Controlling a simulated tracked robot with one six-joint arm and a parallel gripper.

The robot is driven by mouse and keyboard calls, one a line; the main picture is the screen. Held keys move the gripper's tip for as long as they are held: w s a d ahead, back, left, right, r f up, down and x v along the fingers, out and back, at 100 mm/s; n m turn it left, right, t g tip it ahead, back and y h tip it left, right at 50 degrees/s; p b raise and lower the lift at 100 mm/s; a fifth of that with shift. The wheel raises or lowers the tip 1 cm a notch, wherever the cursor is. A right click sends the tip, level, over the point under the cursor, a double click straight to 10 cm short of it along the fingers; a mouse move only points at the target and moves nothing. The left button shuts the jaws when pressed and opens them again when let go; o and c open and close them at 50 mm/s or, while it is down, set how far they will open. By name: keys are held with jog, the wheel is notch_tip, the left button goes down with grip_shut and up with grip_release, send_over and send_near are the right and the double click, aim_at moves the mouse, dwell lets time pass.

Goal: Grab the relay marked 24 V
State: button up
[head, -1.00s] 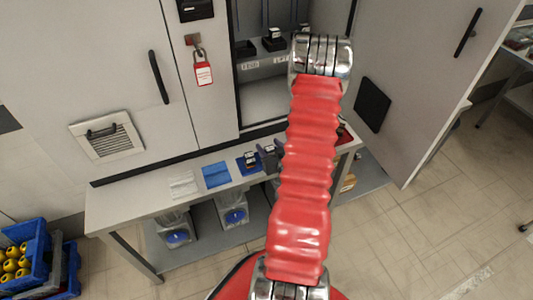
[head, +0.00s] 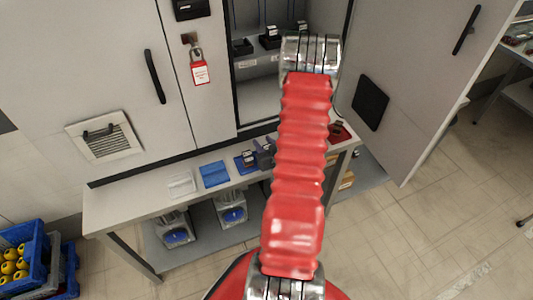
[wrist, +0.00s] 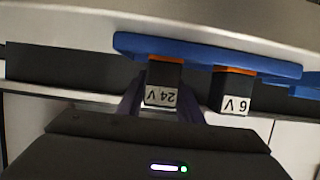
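The relay marked 24 V (wrist: 163,83) is a small black block with an orange edge and a white label, upside down in the wrist view. It is at the blue tray (wrist: 135,45). A similar relay marked 6 V (wrist: 233,90) is to its right. My gripper (wrist: 163,103) has a purplish finger on each side of the 24 V relay; I cannot tell whether they touch it. In the head view my gripper (head: 265,154) is over the bench and hides the 24 V relay; a relay, apparently the 6 V one (head: 248,157), shows just left of it.
A blue crate of yellow items (head: 25,240) stands at lower left.

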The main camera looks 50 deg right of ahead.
jog(key=c, duration=0.7)
jog(key=shift+r, duration=0.15)
notch_tip(320, 180, up, 10)
dwell(0.6)
dwell(0.5)
